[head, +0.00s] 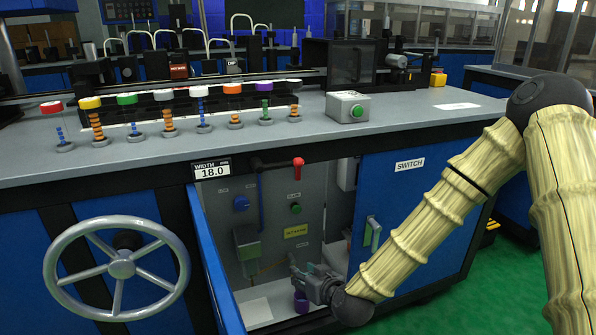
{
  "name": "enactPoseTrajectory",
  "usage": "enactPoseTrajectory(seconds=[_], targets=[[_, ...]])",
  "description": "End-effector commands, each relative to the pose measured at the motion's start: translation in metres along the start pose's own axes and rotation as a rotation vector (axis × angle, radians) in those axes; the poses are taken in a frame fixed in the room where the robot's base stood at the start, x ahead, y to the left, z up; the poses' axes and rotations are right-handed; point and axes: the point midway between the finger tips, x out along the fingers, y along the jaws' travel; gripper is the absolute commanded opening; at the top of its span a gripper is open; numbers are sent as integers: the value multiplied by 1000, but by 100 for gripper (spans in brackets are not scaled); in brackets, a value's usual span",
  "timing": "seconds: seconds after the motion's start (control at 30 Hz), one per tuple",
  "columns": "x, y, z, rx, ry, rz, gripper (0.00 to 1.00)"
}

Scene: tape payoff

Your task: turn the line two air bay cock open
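Inside the open bay under the bench, a red-handled cock (298,168) sits at the top on a dark horizontal pipe. My gripper (293,270) is low in the bay opening, pointing left, below the green knob and the yellow label (295,231). Its fingers look spread and empty, touching none of the knobs. A purple object (301,301) stands just below it.
A blue door (215,262) stands open at the bay's left. The blue "SWITCH" panel (410,200) with a handle (372,232) is at the right, partly behind my arm. A handwheel (121,264) is at the left. The bench top (400,110) overhangs the bay.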

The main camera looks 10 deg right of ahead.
Motion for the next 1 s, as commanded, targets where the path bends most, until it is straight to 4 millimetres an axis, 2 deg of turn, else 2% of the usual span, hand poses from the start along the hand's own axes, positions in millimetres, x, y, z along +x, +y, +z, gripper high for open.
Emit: enactPoseTrajectory(seconds=[0.03,0.1,0.2,0.3,0.4,0.5,0.67,1.0], targets=[[1,4,-38,-10,77,9,36],[-2,8,-85,-30,173,21,36],[-11,16,-146,-57,295,45,36],[-22,22,-193,-78,388,68,36],[-32,26,-223,-92,448,85,36],[-36,28,-237,-98,478,95,36],[-29,29,-244,-101,485,97,36],[17,34,-265,-99,484,98,36]])
